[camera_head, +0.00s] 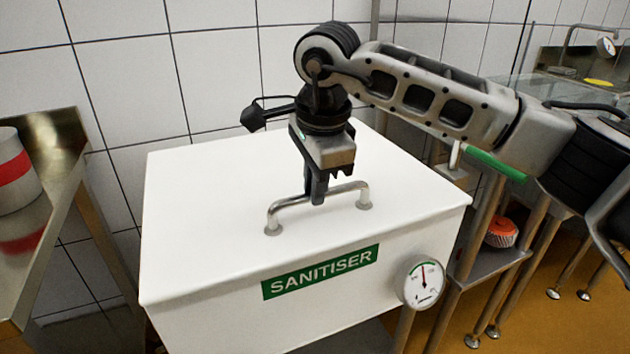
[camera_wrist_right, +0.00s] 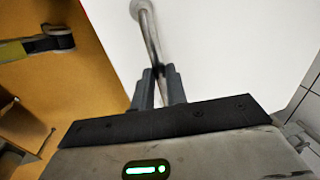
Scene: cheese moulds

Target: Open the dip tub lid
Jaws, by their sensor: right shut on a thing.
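The dip tub (camera_head: 330,310) is a white box with a green SANITISER label and a round dial on its front. Its white lid (camera_head: 200,200) lies flat and closed on top. A metal bar handle (camera_head: 290,202) stands on the lid, and it also shows in the right wrist view (camera_wrist_right: 150,35). My right gripper (camera_head: 318,198) points down from above and is shut on the handle near its middle. In the right wrist view its two fingers (camera_wrist_right: 159,85) sit on either side of the bar. My left gripper is not in view.
A metal bench (camera_head: 55,170) with a white and red striped container (camera_head: 12,170) stands at the left. A tiled wall is close behind the tub. At the right are a metal stand with a low shelf (camera_head: 490,262), an orange object (camera_head: 502,232) and open orange floor.

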